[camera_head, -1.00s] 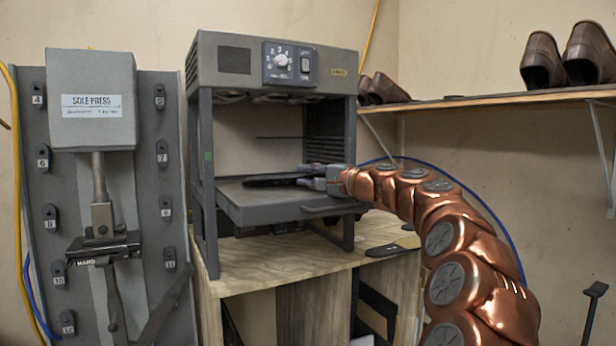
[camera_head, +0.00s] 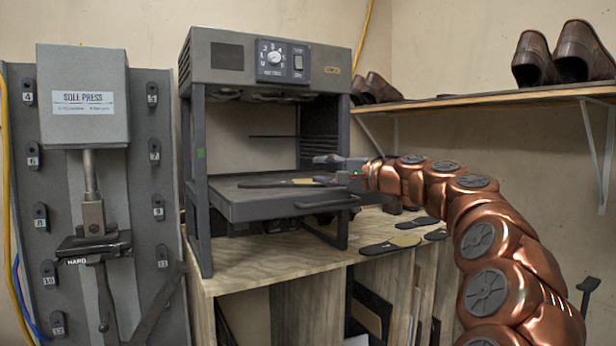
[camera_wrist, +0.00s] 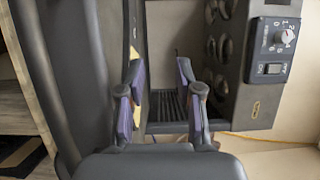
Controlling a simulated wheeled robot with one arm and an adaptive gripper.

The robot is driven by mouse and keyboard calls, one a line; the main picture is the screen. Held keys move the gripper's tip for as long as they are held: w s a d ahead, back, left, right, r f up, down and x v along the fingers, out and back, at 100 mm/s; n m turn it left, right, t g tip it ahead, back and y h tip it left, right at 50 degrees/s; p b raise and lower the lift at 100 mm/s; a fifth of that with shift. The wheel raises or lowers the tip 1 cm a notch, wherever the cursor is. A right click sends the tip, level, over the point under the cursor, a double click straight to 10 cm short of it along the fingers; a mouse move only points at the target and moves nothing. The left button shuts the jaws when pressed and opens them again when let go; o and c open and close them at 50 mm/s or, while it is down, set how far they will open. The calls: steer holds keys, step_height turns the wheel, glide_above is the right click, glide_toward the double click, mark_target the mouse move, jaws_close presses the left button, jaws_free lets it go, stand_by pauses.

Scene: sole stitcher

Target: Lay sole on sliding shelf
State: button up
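A dark sole (camera_head: 268,184) with a tan patch at its right end lies flat on the pulled-out sliding shelf (camera_head: 270,207) of the grey machine. My gripper (camera_head: 328,170) is just right of the sole's tan end, over the shelf's right side. In the wrist view, the two fingers of my gripper (camera_wrist: 158,70) stand apart with nothing clearly held between them. The dark shelf (camera_wrist: 85,80) fills the left of that view. A tan strip (camera_wrist: 138,100) shows beside the left finger; it may be the sole's patch. Whether a finger touches the sole is not clear.
Loose soles (camera_head: 390,245) lie on the wooden bench (camera_head: 275,262) right of the machine. The sole press (camera_head: 84,100) stands at left. A wall shelf (camera_head: 480,100) with brown shoes is at right. The machine's frame posts flank the sliding shelf.

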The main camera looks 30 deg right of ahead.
steer(key=shift+b+v, duration=0.6)
steer(key=shift+v, duration=2)
